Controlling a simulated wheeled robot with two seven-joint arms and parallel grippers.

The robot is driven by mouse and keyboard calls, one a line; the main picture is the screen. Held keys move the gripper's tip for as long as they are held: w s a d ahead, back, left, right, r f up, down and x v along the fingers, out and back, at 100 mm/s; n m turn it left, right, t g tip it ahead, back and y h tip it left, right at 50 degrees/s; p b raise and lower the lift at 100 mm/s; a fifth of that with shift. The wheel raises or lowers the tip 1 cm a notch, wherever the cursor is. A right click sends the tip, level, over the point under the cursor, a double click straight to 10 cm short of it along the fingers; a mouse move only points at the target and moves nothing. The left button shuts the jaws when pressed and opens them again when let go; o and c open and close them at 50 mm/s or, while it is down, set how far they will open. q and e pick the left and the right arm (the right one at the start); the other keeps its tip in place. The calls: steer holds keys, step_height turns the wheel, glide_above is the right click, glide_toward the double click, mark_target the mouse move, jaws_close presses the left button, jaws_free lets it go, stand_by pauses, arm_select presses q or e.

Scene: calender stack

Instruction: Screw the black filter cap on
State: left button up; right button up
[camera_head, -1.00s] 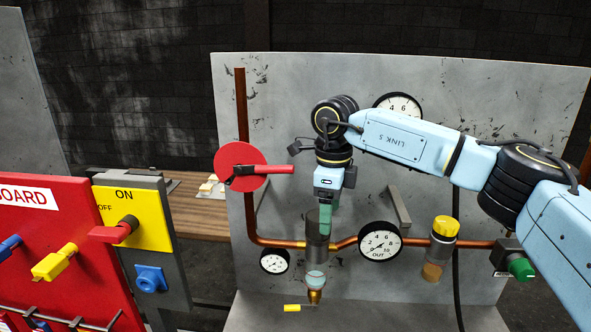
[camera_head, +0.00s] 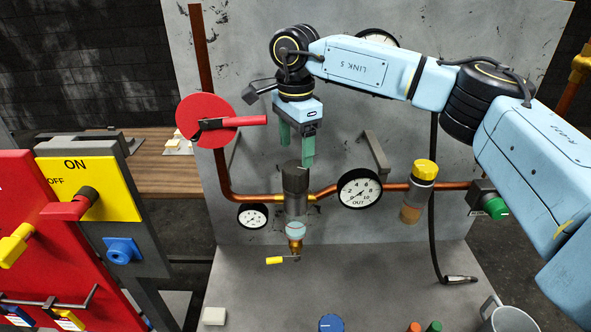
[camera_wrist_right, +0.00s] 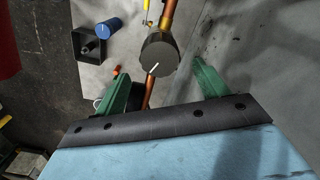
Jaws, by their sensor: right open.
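The black filter cap (camera_head: 295,176) is a dark grey cylinder on the copper pipe line, above a clear bowl (camera_head: 295,230) with a brass lower end. My right gripper (camera_head: 296,160) is open and empty, with its green fingers pointing down just above the cap. In the right wrist view the cap (camera_wrist_right: 158,52) shows from above with a white line on its top. It lies between the directions of the two green fingers (camera_wrist_right: 158,82), beyond their tips. Whether the cap is fully seated cannot be told. My left gripper is not in view.
A red disc with a handle (camera_head: 207,120) stands left of the gripper. Gauges (camera_head: 360,189) and a yellow-topped unit (camera_head: 424,172) flank the cap. A red board (camera_head: 30,240) and yellow switch panel (camera_head: 90,188) are at left. A metal mug (camera_head: 508,316) stands front right.

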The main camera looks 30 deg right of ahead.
mark_target(296, 167)
steer(key=n, duration=0.2)
steer(key=shift+n, duration=0.4)
steer(key=n, duration=0.3)
steer(key=shift+n, duration=0.4)
steer(key=n, duration=0.3)
steer(key=shift+n, duration=0.4)
steer(key=n, duration=0.2)
steer(key=shift+n+p, duration=0.3)
steer(key=shift+n, duration=0.3)
steer(key=shift+f+b, duration=2.1)
steer(key=shift+f, duration=1.4)
steer(key=c, duration=0.9)
steer(key=shift+m, duration=1.1)
